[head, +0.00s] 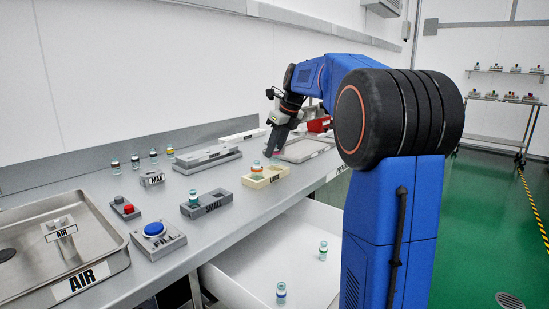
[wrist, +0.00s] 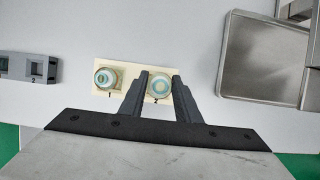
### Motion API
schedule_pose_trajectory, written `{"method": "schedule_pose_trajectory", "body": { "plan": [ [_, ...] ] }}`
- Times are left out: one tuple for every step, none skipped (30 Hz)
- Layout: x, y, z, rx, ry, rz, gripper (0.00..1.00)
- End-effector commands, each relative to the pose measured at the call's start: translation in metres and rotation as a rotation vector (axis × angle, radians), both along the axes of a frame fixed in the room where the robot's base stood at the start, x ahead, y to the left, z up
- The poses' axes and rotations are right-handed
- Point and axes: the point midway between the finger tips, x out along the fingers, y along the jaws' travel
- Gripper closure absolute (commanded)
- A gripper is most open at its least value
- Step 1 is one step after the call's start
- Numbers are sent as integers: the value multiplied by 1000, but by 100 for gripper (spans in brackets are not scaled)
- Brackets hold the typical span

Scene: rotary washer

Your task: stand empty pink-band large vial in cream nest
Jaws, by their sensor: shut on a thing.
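The cream nest (head: 275,180) sits on the bench near its front edge. It shows from above in the wrist view (wrist: 129,72), with places marked 1 and 2. One vial (head: 256,170) with an orange-red band stands in place 1, also visible in the wrist view (wrist: 106,78). My gripper (head: 276,151) is shut on a second vial, seen top-down between the fingers in the wrist view (wrist: 160,86), at place 2. A little pink shows at my fingertips in the head view. I cannot tell whether the held vial's base touches the nest.
A dark grey nest (head: 207,205) with a vial is to the left. A blue FILL button (head: 155,229), red button block (head: 124,207) and AIR basin (head: 60,250) lie further left. A metal tray (wrist: 262,65) lies right of the nest. An open drawer (head: 265,255) below holds vials.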

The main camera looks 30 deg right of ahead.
Motion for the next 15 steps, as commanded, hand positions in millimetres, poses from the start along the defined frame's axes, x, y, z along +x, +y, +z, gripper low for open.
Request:
{"method": "schedule_pose_trajectory", "body": {
  "plan": [
    [-1,0,-7,1,3,0,92],
    [-1,0,-12,1,4,0,92],
    [-1,0,-17,1,2,-1,92],
    [-1,0,-22,1,3,0,92],
    [-1,0,-25,1,4,0,92],
    [-1,0,-29,1,2,-1,92],
    [0,0,-30,1,1,-1,92],
    [0,0,-31,0,1,-1,92],
    [0,0,-31,0,0,-1,92],
    [0,0,-31,0,0,-1,92],
    [0,0,-31,0,0,-1,92],
    [0,0,-31,0,0,-1,92],
    [0,0,-31,0,0,-1,92],
    [0,0,-31,0,0,-1,92],
    [0,0,-31,0,0,-1,92]
  ]
}}
